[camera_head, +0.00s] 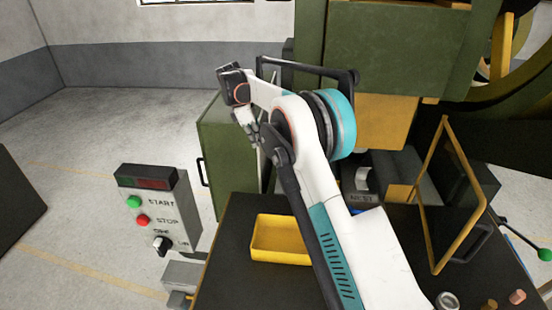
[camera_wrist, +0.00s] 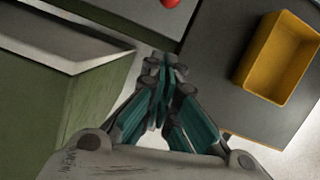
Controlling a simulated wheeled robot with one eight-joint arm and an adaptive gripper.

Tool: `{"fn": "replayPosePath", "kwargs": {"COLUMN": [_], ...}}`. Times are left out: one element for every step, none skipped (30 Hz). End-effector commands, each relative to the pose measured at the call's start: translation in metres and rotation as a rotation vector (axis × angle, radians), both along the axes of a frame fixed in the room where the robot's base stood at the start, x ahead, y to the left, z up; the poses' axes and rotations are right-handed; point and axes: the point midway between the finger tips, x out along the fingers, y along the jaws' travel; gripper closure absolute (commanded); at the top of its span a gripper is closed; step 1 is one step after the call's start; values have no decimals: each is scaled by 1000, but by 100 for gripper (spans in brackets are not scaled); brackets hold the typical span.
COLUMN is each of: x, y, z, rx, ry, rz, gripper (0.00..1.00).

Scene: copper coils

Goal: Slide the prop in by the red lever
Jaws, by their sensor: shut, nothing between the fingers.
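My gripper (camera_head: 251,136) is raised at the left of the machine, in front of the green cabinet. In the wrist view my gripper (camera_wrist: 164,68) has its fingertips together with nothing between them. A red ball (camera_wrist: 171,2), perhaps the knob of the red lever, is cut off by the top edge of the wrist view, beyond the fingertips and apart from them. I cannot make out the red lever in the head view, where my arm covers part of the machine. I cannot pick out the prop with certainty in either view.
A yellow tray (camera_head: 281,258) lies on the dark table (camera_head: 228,240); it also shows in the wrist view (camera_wrist: 252,82). A control box (camera_head: 160,210) stands left. The green cabinet (camera_head: 228,150) is close behind my gripper. A yellow-framed guard (camera_head: 440,262) and green-knobbed lever (camera_head: 545,255) are right.

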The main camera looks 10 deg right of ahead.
Motion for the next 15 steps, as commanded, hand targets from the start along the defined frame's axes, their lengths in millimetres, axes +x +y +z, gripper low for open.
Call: {"fn": "replayPosePath", "kwargs": {"x": [1,2,2,2,2,2,2,2,1,1,1,1,0,0,0], "y": [1,1,1,0,-1,-2,-4,-5,-7,-9,-11,-13,-15,-16,-19], "z": [-2,-4,-7,-9,-12,-16,-20,-24,-31,-36,-41,-49,-55,-60,-68], "rx": [-2,-3,-4,-4,-4,-4,-4,-4,-4,-4,-4,-4,-4,-4,-4], "ry": [6,8,10,11,11,11,11,11,10,10,10,10,10,10,10], "rz": [8,10,13,14,14,14,13,13,12,12,12,11,11,12,12], "gripper": [100,100,100,100,100,100,100,100,100,100,100,100,100,100,100]}}
